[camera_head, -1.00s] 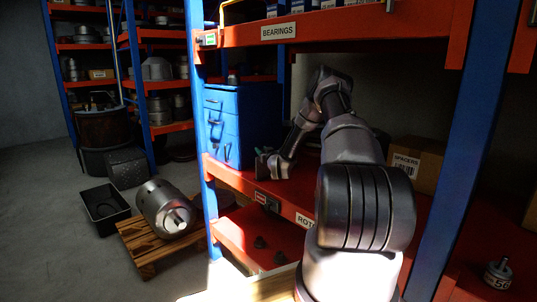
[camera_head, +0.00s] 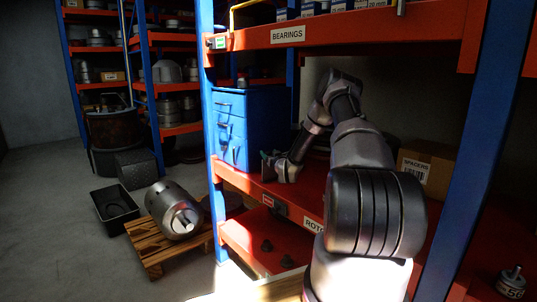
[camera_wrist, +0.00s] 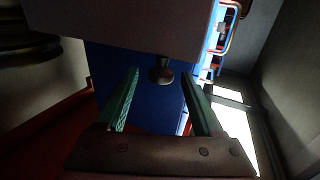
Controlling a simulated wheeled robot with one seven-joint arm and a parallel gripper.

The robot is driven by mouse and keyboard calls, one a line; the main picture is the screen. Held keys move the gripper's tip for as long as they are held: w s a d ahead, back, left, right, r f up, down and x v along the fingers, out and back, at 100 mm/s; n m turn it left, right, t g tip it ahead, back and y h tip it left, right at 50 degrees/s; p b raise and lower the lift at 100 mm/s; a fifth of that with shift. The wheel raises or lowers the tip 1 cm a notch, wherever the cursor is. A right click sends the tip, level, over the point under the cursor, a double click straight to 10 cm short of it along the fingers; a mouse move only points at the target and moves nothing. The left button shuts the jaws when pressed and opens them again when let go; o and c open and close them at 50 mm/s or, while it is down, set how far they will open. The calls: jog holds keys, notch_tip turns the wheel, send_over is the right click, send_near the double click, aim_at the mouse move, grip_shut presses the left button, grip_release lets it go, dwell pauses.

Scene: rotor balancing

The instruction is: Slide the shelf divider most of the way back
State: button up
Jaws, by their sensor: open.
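My gripper (camera_head: 267,166) is on the red middle shelf (camera_head: 313,192), just right of the blue drawer cabinet (camera_head: 234,118). In the wrist view its two green fingers (camera_wrist: 160,108) are spread, with nothing between their tips. A dark round knob (camera_wrist: 161,70) stands just beyond and between the fingertips, apart from them. It is at the lower edge of a flat grey-pink panel (camera_wrist: 120,22), which may be the shelf divider; I cannot tell for certain. Behind the knob is a blue surface. I cannot make out the divider in the head view.
A carton marked SPACERS (camera_head: 428,168) stands on the shelf to the right of my arm. The BEARINGS shelf (camera_head: 350,27) is overhead, and blue uprights (camera_head: 465,170) stand at the sides. A metal rotor (camera_head: 173,210) lies on a wooden pallet at left.

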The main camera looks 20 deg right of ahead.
jog(key=s, duration=0.9)
jog(key=shift+a, duration=0.2)
jog(key=shift+s, duration=0.1)
